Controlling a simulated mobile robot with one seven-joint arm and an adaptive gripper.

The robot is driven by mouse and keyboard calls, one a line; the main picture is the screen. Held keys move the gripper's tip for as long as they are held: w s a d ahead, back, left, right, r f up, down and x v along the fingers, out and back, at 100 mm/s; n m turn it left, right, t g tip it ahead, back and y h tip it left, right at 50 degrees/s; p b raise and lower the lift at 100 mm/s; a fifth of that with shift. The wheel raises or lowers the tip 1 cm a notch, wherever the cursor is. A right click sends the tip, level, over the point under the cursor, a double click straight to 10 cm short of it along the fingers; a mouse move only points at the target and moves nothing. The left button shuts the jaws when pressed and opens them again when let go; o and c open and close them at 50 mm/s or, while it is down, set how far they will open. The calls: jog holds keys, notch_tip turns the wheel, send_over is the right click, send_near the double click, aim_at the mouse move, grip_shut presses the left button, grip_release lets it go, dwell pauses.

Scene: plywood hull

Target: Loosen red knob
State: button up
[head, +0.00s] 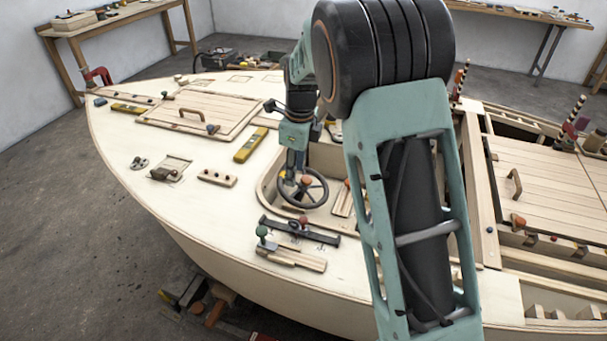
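A dark red knob (303,220) sits on a dark crossbar (322,235) on the pale plywood deck, near the front edge. An orange-red knob (307,181) shows by a dark handwheel (318,196) at the edge of the cockpit opening. My gripper (292,170) points down at the handwheel, behind and above the crossbar. Its fingertips are small and dark against the wheel, so I cannot tell whether they are open, shut or touching it. The knob on the crossbar is apart from my gripper.
A yellow level (250,145) and a hatch with a handle (193,114) lie farther back. My large arm link hides part of the cockpit. The left deck has bare room.

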jog(key=g, duration=0.2)
send_over(303, 219)
notch_tip(303, 219, down, 4)
jog(key=shift+t+h, duration=0.3)
jog(key=shift+h, duration=0.1)
notch_tip(303, 219, down, 10)
jog(key=shift+f+p, duration=0.1)
jog(key=shift+p, duration=0.45)
jog(key=shift+c, duration=0.4)
grip_shut()
